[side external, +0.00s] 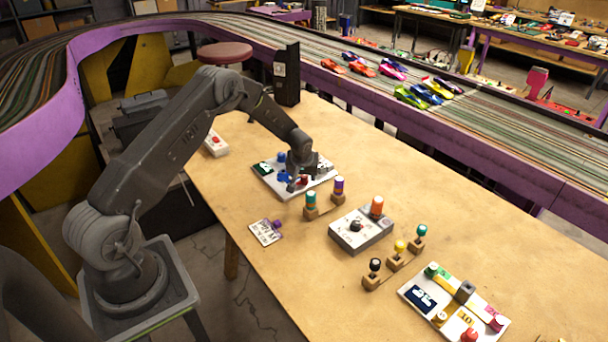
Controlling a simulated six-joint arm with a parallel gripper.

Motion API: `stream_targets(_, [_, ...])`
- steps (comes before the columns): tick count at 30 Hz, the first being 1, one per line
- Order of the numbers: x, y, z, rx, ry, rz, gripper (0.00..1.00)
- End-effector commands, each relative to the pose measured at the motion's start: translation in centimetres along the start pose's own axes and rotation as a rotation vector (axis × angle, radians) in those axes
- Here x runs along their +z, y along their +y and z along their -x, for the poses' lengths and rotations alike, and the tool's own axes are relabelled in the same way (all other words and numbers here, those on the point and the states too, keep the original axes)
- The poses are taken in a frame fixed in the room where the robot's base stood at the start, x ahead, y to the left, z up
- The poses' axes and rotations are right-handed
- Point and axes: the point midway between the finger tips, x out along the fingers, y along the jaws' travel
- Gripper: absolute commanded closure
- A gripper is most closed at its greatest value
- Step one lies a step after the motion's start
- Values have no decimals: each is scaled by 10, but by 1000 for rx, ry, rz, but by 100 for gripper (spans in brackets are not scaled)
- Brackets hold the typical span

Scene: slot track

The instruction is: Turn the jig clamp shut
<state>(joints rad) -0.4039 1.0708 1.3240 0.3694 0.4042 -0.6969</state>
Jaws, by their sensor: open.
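My gripper (299,181) is at the end of my arm, low over a white board (267,182) near the far left part of the table. It is open. The board carries blue parts (281,158), a red part (304,179) and a dark green patch. These look like the jig, but the clamp itself is too small and partly hidden by my gripper to make out. I cannot tell whether my fingers touch any part of it.
Wooden stands with coloured pegs (311,199) are right of the board. A grey box with an orange knob (376,206) sits mid-table. Another white board (419,297) with coloured parts lies at the front right. A purple-sided track (480,140) with toy cars runs behind.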

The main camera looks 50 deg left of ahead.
Motion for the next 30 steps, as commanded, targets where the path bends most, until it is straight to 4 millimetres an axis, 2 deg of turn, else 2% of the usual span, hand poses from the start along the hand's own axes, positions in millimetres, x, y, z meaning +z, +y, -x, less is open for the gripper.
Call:
stream_targets(8, [0,0,-2,0,0,0,48])
stream_targets(22, [1,2,-1,3,0,0,90])
stream_targets(30, [2,4,-1,8,0,-7,90])
